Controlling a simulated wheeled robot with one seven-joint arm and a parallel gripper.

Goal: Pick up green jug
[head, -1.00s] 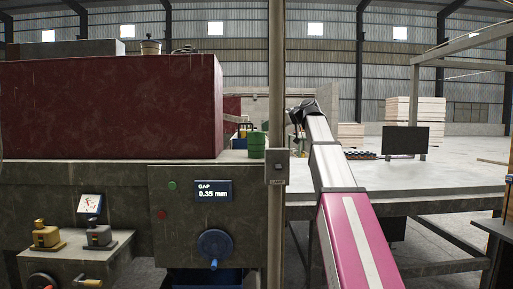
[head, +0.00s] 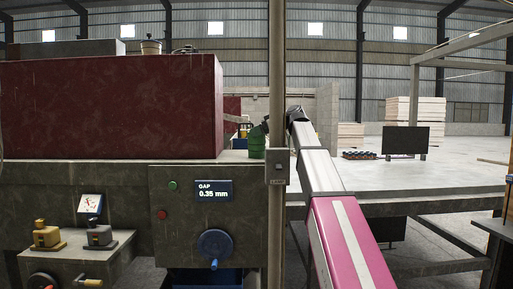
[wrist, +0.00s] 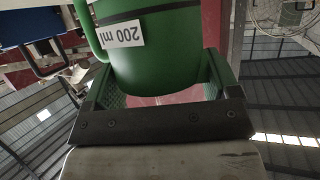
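The green jug (head: 257,153) stands on the grey machine top, just left of the upright post. In the wrist view the jug (wrist: 155,65) appears upside down, with a white "200 ml" label, a dark band and a handle at the left. My gripper (wrist: 160,85) has one finger on each side of the jug's body. The fingers look spread around it, and firm contact on both sides is not visible. In the head view my gripper (head: 262,131) is at the jug's top, and the post hides part of my wrist.
The large dark red block (head: 110,108) is close on the jug's left. The upright post (head: 277,90) stands just right of the jug, in front of my wrist. The control panel (head: 205,205) is below. The pale table (head: 430,180) at the right is mostly clear.

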